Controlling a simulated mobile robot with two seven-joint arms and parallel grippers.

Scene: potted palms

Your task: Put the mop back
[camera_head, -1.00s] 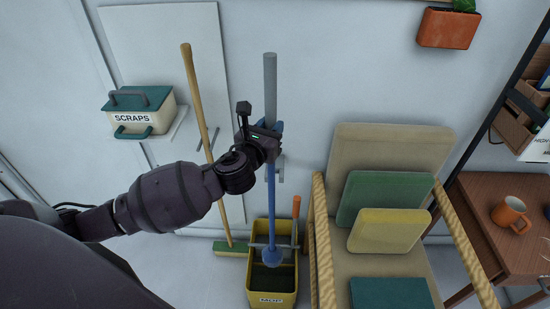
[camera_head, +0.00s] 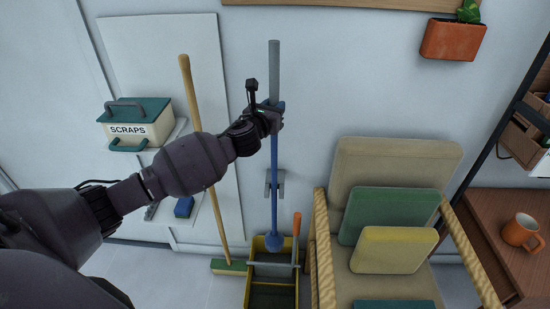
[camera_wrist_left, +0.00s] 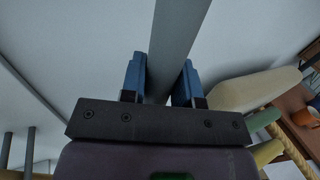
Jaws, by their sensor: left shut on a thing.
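The mop (camera_head: 274,205) has a blue lower pole, a grey upper pole and a rounded blue head (camera_head: 275,242). It stands nearly upright near the wall. My left gripper (camera_head: 272,115) is shut on its pole in the upper part, and the grey pole (camera_wrist_left: 176,45) runs between the blue fingers in the left wrist view. A grey wall clip (camera_head: 281,184) shows on both sides of the pole; I cannot tell whether they touch. The head is at the upper part of the yellow bucket (camera_head: 271,297). My right gripper is out of view.
A broom (camera_head: 203,150) leans at the wall on the left. A scraps box (camera_head: 137,120) sits on a shelf beyond my arm. A chair with cushions (camera_head: 385,215) stands close on the right, near a table with an orange mug (camera_head: 520,231). A planter (camera_head: 452,38) hangs above.

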